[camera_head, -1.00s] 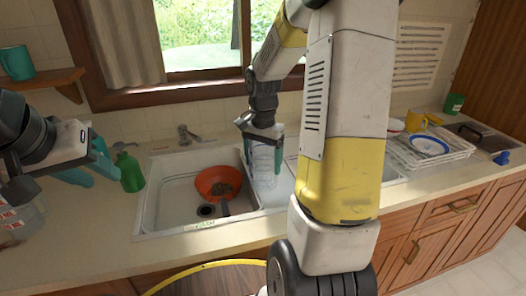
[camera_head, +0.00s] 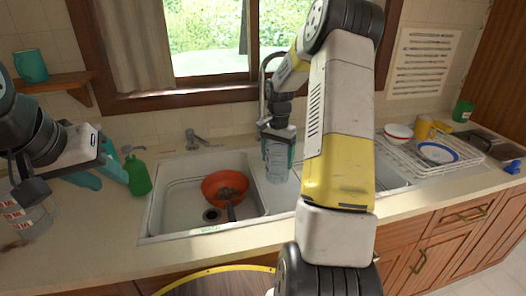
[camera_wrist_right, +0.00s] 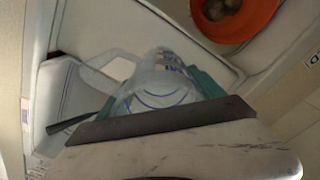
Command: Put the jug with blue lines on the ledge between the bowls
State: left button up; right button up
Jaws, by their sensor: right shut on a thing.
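The clear jug with blue lines (camera_head: 277,162) is held upright, or nearly so, by my right gripper (camera_head: 278,138) over the sink divider, right of the basin with the red bowl. In the right wrist view the jug (camera_wrist_right: 160,88) shows its blue rings and handle between the teal finger pads. Whether its base touches anything is unclear. A red and a white bowl (camera_head: 398,131) stand at the back right, by the dish rack. The window ledge (camera_head: 190,100) runs behind the sink. My left gripper (camera_head: 24,178) is at the far left, partly cut off.
The red bowl (camera_head: 214,181) with brown items sits in the left basin. The tap (camera_head: 193,138) stands behind. The dish rack (camera_head: 405,158) holds a plate. Front counter is clear.

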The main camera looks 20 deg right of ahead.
jog(key=o, duration=1.5)
jog(key=shift+f, duration=0.1)
notch_tip(320, 180, up, 12)
jog(key=s+a+r+n+t, duration=0.2)
jog(key=s+a+r+n, duration=0.1)
jog(key=s+a+r, duration=0.4)
jog(key=s+a+r+n+t+y, duration=0.1)
jog(key=s+a+n+t, duration=0.1)
jog(key=s, duration=0.8)
jog(key=s+a+r+n+t+y, duration=0.1)
jog(key=s+a+n, duration=0.4)
jog(key=s, duration=0.5)
jog(key=shift+s+a+r+t, duration=0.15)
jog(key=shift+a+r+t, duration=0.15)
jog(key=shift+r+t, duration=0.25)
